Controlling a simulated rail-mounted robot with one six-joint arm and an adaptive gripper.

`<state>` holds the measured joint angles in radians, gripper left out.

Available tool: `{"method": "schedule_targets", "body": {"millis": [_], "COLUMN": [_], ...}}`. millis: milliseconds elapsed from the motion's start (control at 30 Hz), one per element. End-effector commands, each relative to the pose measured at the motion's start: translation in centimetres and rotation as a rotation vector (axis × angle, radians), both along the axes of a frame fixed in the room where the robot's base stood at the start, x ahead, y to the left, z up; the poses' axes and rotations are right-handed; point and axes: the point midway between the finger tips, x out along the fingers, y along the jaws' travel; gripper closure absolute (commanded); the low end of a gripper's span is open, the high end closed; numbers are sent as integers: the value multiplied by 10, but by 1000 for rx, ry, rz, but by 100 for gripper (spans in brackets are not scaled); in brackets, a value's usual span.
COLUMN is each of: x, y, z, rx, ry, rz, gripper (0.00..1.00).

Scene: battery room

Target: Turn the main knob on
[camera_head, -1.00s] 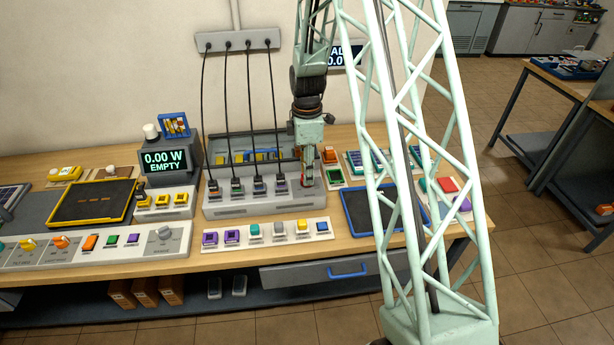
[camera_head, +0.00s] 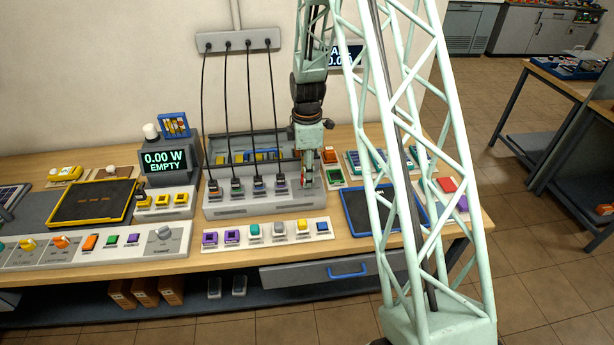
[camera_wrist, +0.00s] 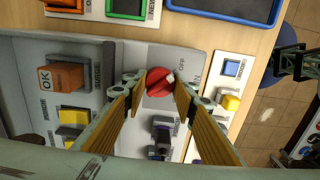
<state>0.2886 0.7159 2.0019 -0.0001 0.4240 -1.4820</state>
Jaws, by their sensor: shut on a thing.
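The red main knob (camera_wrist: 159,83) with a white mark sits on a grey panel in the wrist view. OFF and a partly hidden label stand beside it, and the mark points toward that side. I cannot tell exactly which label it meets. My gripper (camera_wrist: 161,88) is shut on the knob, one yellow-padded finger on each side. In the head view my gripper (camera_head: 307,180) reaches down at the right end of the grey socket unit (camera_head: 225,208), and the knob is mostly hidden by it.
Several black plugs (camera_head: 258,184) with cables stand left of my gripper. A row of coloured buttons (camera_head: 279,229) lies in front. A blue-edged tray (camera_head: 357,212) is to the right. A display (camera_head: 165,161) reads 0.00 W EMPTY.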

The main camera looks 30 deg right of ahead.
Motion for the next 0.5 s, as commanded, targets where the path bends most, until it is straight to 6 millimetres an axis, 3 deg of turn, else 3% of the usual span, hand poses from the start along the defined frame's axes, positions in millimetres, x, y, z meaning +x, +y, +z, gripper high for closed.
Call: {"method": "schedule_targets", "body": {"millis": [500], "x": [1], "y": [0], "z": [-1], "rx": [-1], "ry": [-2], "rz": [-142], "gripper": [84]}}
